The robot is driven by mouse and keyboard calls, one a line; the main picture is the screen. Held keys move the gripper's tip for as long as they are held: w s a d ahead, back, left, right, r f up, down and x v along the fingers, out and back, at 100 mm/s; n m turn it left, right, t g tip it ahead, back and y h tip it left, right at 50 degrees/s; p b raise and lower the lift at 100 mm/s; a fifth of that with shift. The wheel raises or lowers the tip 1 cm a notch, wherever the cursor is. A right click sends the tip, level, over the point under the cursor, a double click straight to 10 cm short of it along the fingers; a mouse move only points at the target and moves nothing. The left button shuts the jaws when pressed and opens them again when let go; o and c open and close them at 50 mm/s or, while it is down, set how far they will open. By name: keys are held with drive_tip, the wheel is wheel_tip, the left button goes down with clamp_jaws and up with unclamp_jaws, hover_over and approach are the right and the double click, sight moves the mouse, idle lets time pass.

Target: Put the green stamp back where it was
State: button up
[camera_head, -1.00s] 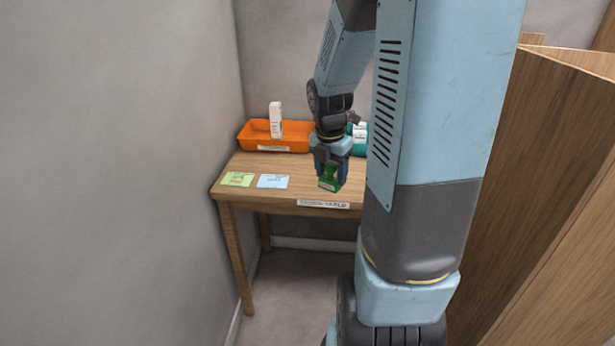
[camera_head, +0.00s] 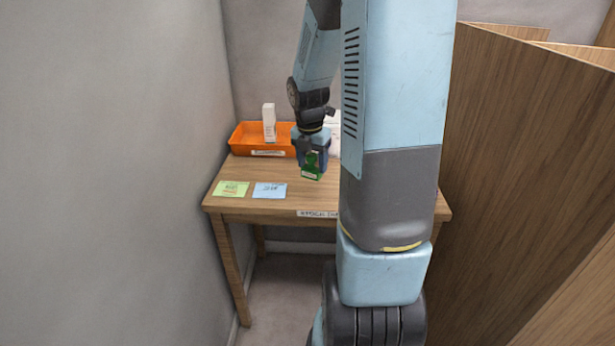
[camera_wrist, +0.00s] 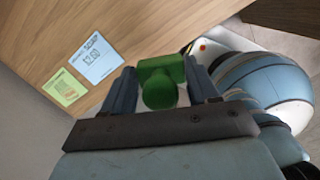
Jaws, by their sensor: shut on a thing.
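The green stamp (camera_head: 313,168) is held in my gripper (camera_head: 312,160) over the wooden table (camera_head: 270,208), right of the two cards. In the wrist view the stamp (camera_wrist: 160,82) sits between both fingers of my gripper (camera_wrist: 161,90), which are shut on it. Its green base and round handle show. I cannot tell whether its underside touches the table top. A green card (camera_head: 231,189) and a blue card (camera_head: 270,191) lie flat at the front left of the table. Both cards also show in the wrist view.
An orange tray (camera_head: 247,137) stands at the back left of the table with a white box (camera_head: 269,122) upright in it. A white thing behind my arm is mostly hidden. A wall is close on the left; wooden panels (camera_head: 530,150) stand on the right.

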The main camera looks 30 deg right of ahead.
drive_tip(key=w+d+f, duration=0.1)
drive_tip(key=w+f, duration=0.3)
drive_tip(key=w+d+f, duration=0.1)
drive_tip(key=w+f, duration=0.2)
drive_tip(key=shift+d, duration=0.3)
drive_tip(key=shift+f, duration=1.6)
drive_tip(key=o, duration=0.8)
drive_tip(key=shift+f, duration=0.1)
drive_tip(key=shift+o, duration=0.2)
